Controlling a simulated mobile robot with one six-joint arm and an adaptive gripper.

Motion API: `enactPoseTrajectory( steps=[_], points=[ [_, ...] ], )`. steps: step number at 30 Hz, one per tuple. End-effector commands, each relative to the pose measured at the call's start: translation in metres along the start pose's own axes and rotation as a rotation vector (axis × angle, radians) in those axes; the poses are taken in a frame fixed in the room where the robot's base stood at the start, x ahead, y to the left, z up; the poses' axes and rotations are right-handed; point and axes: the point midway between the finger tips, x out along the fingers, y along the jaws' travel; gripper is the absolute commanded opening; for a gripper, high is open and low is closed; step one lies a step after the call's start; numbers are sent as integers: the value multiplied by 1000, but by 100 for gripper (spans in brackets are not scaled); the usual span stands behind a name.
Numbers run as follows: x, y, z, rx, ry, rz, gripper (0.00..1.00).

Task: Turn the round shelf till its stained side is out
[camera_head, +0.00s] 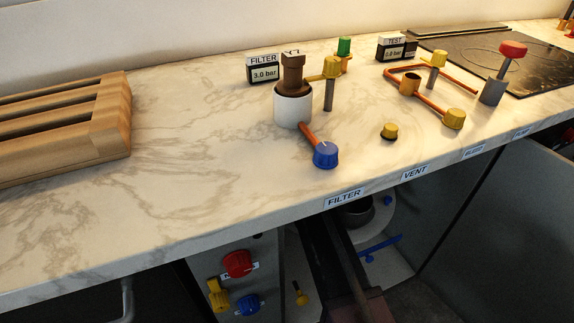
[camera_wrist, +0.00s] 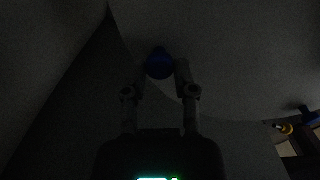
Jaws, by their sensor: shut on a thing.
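The round shelf (camera_head: 400,262) is a pale disc inside the open cabinet under the counter, partly hidden by the counter edge and my arm. A dark round pot (camera_head: 355,213) appears on or just above it. A blue item (camera_head: 382,247) with a long bar shows at the shelf. In the dim wrist view, my gripper (camera_wrist: 161,70) is shut on a blue round knob (camera_wrist: 159,62) in front of a large grey curved surface (camera_wrist: 230,60), likely the shelf. My fingers lie on both sides of the knob. I cannot make out a stain.
The marble counter (camera_head: 190,165) hangs over the cabinet. Its edge carries FILTER and VENT labels. A panel with red, yellow and blue knobs (camera_head: 238,263) stands left of my arm. A dark door (camera_head: 500,220) stands at right. A small yellow-and-blue item (camera_wrist: 287,128) shows at right.

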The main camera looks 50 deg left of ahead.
Motion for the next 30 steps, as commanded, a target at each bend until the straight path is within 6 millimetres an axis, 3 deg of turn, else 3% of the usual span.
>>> enactPoseTrajectory(
  steps=[11,12,15,30],
  points=[
    [0,2,-7,-10,-3,-11,0],
    [0,2,-7,-11,-3,-11,45],
    [0,3,-8,-12,-3,-9,71],
    [0,6,-9,-14,-2,-4,71]
  ],
)
